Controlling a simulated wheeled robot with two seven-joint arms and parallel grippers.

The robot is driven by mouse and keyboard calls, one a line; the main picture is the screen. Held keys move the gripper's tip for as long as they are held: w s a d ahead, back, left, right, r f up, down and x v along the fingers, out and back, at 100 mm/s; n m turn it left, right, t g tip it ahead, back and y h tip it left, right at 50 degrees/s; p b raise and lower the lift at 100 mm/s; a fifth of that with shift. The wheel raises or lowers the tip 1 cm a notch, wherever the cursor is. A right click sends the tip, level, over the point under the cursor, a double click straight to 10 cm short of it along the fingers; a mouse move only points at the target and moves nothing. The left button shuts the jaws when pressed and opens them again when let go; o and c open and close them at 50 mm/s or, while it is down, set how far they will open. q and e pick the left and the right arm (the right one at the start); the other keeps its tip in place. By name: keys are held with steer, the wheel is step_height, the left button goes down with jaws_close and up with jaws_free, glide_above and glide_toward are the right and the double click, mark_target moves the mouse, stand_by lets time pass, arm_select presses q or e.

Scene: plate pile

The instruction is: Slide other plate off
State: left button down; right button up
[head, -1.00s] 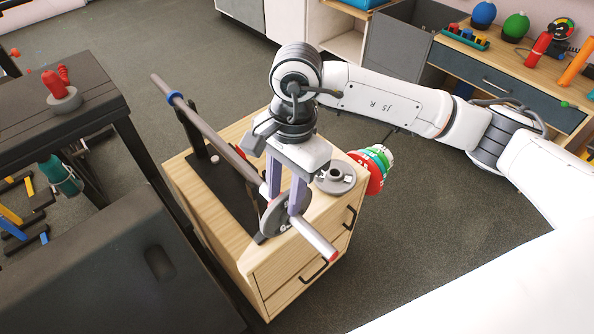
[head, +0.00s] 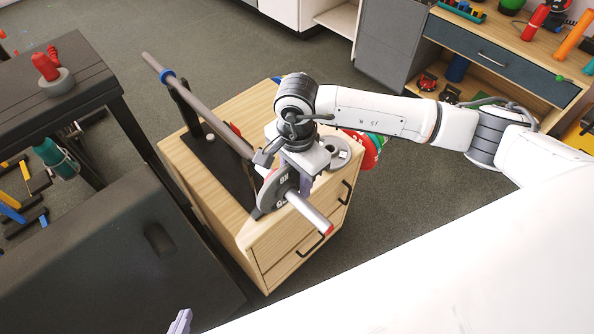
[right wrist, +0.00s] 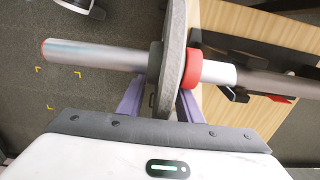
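A grey barbell (head: 217,124) lies tilted across a black stand on a wooden cabinet. A dark grey plate (head: 274,192) is around its near part, short of the red-tipped end. In the right wrist view the plate (right wrist: 173,40) stands edge-on beside a red collar (right wrist: 193,68). My right gripper (head: 300,190) has its fingers on either side of the plate's rim and looks shut on it; the contact is partly hidden. Another grey plate (head: 341,152) lies flat on the cabinet top. Only a fingertip of my left gripper (head: 180,322) shows at the bottom edge.
The wooden cabinet (head: 245,250) has black drawer handles. Red and green discs (head: 370,152) show beyond its right side. A dark table (head: 75,100) and a dark box-like unit (head: 110,240) stand to the left. Open floor lies right of the cabinet.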

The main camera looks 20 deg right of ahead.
steer(key=shift+f, duration=0.15)
jaws_close()
stand_by(1.3)
steer(key=shift+w+a+r, duration=0.1)
steer(key=shift+r, duration=0.15)
